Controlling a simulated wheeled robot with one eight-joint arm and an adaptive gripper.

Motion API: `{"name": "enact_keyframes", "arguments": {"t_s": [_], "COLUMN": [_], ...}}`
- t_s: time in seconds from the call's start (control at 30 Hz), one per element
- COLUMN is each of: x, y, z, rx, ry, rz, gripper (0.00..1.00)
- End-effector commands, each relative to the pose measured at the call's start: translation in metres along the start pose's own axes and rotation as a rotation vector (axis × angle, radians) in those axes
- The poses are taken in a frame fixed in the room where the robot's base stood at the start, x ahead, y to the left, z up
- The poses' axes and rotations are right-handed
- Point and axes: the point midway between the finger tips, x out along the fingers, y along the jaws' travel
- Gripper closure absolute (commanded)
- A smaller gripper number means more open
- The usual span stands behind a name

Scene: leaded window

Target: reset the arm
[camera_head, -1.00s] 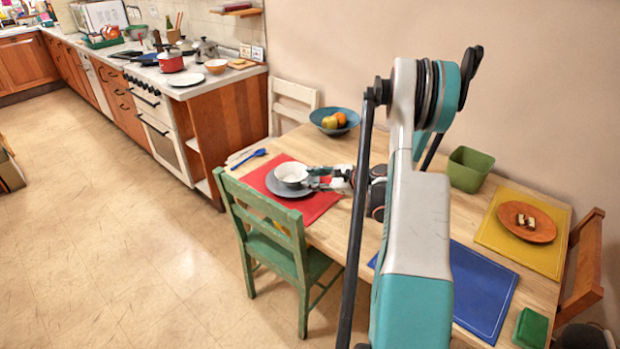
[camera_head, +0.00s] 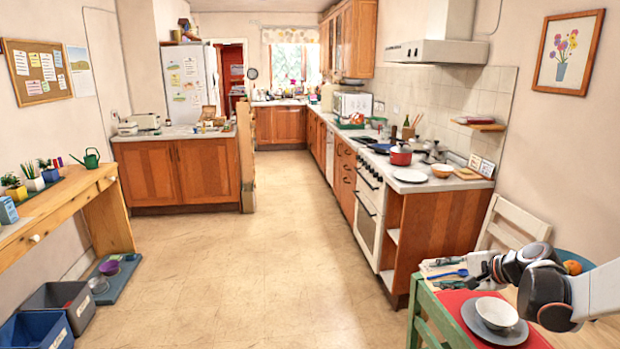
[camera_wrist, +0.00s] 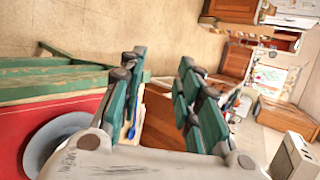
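My gripper (camera_head: 470,262) is at the right of the head view, raised over the far end of the table, with my arm reaching in from the right edge. In the wrist view my gripper (camera_wrist: 160,65) has its two teal-and-grey fingers apart, with nothing between them. Below it a white bowl (camera_head: 497,312) rests on a grey plate (camera_head: 474,322) on a red placemat (camera_head: 453,300). The grey plate (camera_wrist: 45,140) shows partly at the lower left of the wrist view. A blue utensil (camera_head: 450,273) lies beyond the placemat.
A blue bowl with fruit (camera_head: 572,264) is partly hidden by my arm. Counters and the stove (camera_head: 368,205) lie beyond.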

Motion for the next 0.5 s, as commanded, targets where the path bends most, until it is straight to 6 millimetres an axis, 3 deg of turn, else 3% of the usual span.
{"name": "enact_keyframes", "arguments": {"t_s": [0.03,0.27,0.4,0.5], "x": [-0.001,-0.014,-0.032,-0.048], "y": [-0.013,-0.046,-0.049,-0.042], "z": [0.031,0.144,0.204,0.235], "rx": [-0.083,-0.474,-0.7,-0.839], "ry": [-0.013,-0.051,-0.071,-0.076], "rz": [0.025,0.117,0.162,0.194], "gripper": [0.69,0.69,0.69,0.69]}}
